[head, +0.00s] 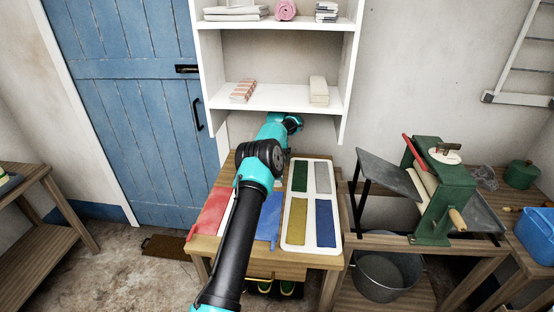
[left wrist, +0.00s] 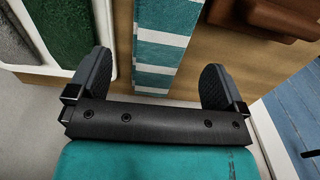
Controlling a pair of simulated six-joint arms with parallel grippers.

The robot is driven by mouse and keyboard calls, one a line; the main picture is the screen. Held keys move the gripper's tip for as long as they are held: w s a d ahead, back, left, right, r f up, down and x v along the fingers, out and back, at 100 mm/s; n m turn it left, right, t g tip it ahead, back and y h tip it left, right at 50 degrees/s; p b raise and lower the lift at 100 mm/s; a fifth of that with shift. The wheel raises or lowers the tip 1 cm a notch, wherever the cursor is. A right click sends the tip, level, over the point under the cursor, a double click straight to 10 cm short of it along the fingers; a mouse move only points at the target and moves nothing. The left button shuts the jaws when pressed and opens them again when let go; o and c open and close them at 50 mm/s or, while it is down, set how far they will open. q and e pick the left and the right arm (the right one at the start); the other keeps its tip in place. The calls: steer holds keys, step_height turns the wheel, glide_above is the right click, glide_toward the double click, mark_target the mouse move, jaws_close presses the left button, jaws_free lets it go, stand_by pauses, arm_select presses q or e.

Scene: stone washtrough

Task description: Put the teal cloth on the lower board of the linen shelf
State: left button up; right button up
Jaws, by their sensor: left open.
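The teal cloth (left wrist: 160,53), with white stripes, shows in the left wrist view as a long strip near an edge of the wooden table. In the head view I cannot see it; my arm covers that part. My left gripper (left wrist: 157,78) is open, with one finger on each side of the cloth and gaps between. In the head view its fingers are hidden behind my wrist, just below the shelf. The linen shelf (head: 353,60) stands against the wall. Its lower board (head: 280,100) has bare room in the middle. My right gripper is not in view.
The lower board holds a red-striped folded cloth (head: 243,91) and a cream one (head: 318,92). A white tray (head: 311,165) with coloured panels lies on the table beside red (head: 210,212) and blue (head: 270,225) pieces. A green mangle (head: 440,190) stands right.

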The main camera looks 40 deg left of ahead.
arm_select(q)
steer(key=shift+c, duration=1.1)
steer(key=shift+s+a+r+t+y, duration=0.25)
steer(key=shift+a+t+y, duration=0.1)
steer(key=shift+y, duration=0.25)
steer(key=shift+s+r+t+y, duration=0.25)
steer(key=shift+s+t+y, duration=0.1)
steer(key=shift+t+y, duration=0.15)
steer(key=shift+s+d+r+t, duration=0.25)
steer(key=shift+s+d+t, duration=0.2)
steer(key=shift+d, duration=0.15)
steer(key=shift+s+d+r+t+y, duration=0.15)
steer(key=shift+d+t, duration=0.1)
steer(key=shift+d, duration=0.15)
steer(key=shift+s+d+t+y, duration=0.15)
steer(key=shift+d+t, duration=0.1)
steer(key=shift+d, duration=0.15)
steer(key=shift+w, duration=0.1)
